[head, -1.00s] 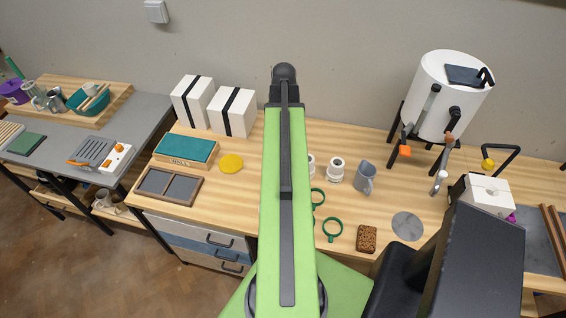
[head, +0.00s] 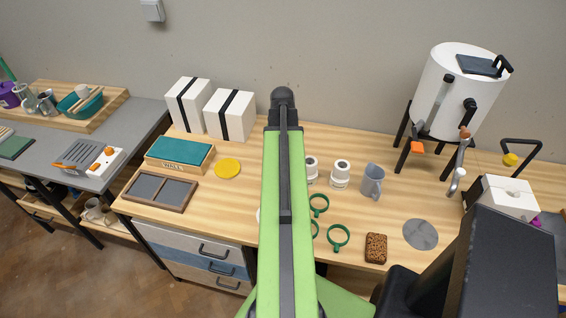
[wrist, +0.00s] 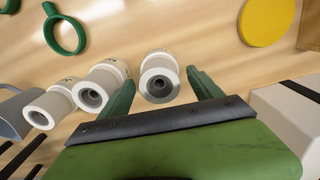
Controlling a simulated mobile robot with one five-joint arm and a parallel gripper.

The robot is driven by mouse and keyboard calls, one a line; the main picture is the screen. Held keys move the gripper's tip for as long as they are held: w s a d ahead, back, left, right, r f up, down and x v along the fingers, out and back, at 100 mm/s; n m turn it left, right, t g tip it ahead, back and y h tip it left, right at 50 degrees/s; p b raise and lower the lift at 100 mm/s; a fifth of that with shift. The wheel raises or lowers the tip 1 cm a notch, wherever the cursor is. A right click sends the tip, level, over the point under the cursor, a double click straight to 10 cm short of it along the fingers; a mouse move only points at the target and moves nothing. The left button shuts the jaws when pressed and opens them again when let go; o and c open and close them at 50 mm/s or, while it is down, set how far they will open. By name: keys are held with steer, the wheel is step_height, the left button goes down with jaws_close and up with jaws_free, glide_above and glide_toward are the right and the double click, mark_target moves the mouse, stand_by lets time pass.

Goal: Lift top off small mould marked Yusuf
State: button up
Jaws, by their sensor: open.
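Small white two-part moulds stand in a row on the wooden bench. In the head view two show, one (head: 311,170) just right of my arm and one (head: 340,173) further right. The wrist view shows three: a left one (wrist: 48,108), a middle one (wrist: 101,86) and a right one (wrist: 160,76). Each has a narrower top with a round hole. Dark marks on their collars are too small to read, so I cannot tell which says Yusuf. My gripper (wrist: 161,80) is open, its green fingers on either side of the right mould, with no grip visible. My arm hides it in the head view.
A grey jug (head: 373,182) stands right of the moulds. Green rings (head: 338,237), a brown sponge (head: 376,248) and a grey disc (head: 420,234) lie nearer the front. A yellow disc (head: 228,169) and strapped white boxes (head: 231,116) are on the left.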

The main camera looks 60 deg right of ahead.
steer(key=c, duration=1.5)
steer(key=shift+r, duration=0.15)
steer(key=r+p, duration=0.5)
steer(key=shift+s, duration=0.35)
steer(key=s+r+p, duration=0.2)
steer(key=s, duration=0.1)
steer(key=s+r+p, duration=0.2)
steer(key=s, duration=0.2)
steer(key=s+r+p, duration=0.2)
steer(key=s, duration=0.2)
steer(key=shift+d, duration=0.35)
steer(key=shift+f, duration=0.1)
